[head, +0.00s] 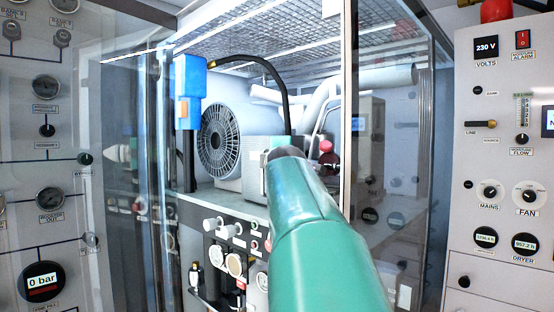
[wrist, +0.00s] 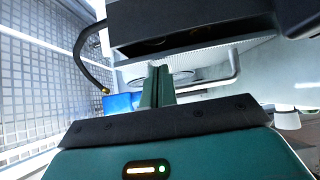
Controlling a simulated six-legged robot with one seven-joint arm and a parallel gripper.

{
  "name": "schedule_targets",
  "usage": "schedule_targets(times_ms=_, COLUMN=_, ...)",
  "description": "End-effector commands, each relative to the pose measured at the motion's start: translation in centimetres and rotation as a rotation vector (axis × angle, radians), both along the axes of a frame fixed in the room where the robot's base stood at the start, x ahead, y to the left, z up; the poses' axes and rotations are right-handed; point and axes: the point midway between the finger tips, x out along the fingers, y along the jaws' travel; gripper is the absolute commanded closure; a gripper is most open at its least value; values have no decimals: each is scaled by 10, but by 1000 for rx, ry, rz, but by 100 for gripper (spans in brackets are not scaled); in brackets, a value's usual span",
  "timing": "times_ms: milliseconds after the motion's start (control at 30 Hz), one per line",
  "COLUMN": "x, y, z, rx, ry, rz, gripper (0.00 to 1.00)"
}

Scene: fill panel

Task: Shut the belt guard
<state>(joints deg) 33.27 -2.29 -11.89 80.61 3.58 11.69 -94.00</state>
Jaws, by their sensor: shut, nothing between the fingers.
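In the head view, a recessed bay holds a machine with a round dark fan grille (head: 216,140). A tinted glass panel with a pale upright edge (head: 348,110) stands at the bay's right, and another glass panel (head: 135,190) stands at its left. The gap between them is open. No label marks the belt guard, so I cannot tell which part it is. My green arm reaches into this gap and hides my gripper there. In the wrist view, my gripper (wrist: 157,85) is shut and empty, close to a dark box with a ribbed pale edge (wrist: 190,52); contact is unclear.
A blue unit (head: 188,90) with a black hose (head: 270,72) stands left of the fan. A grey box (head: 254,172) sits near my arm's tip. Panels with gauges and knobs flank the bay. A mesh ceiling (head: 270,35) spans above it.

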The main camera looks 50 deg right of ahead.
Motion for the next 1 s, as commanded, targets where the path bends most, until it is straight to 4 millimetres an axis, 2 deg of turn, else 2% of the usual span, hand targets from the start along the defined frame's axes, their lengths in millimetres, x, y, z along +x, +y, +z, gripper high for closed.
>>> schedule_targets(times_ms=200, x=-1, y=1, z=1, rx=-1, ry=-1, rz=1, gripper=100)
schedule_targets(times_ms=367, x=-11, y=11, z=1, rx=-1, ry=-1, rz=1, gripper=100)
schedule_targets(times_ms=1000, x=-91, y=90, z=2, rx=-1, ry=-3, rz=1, gripper=100)
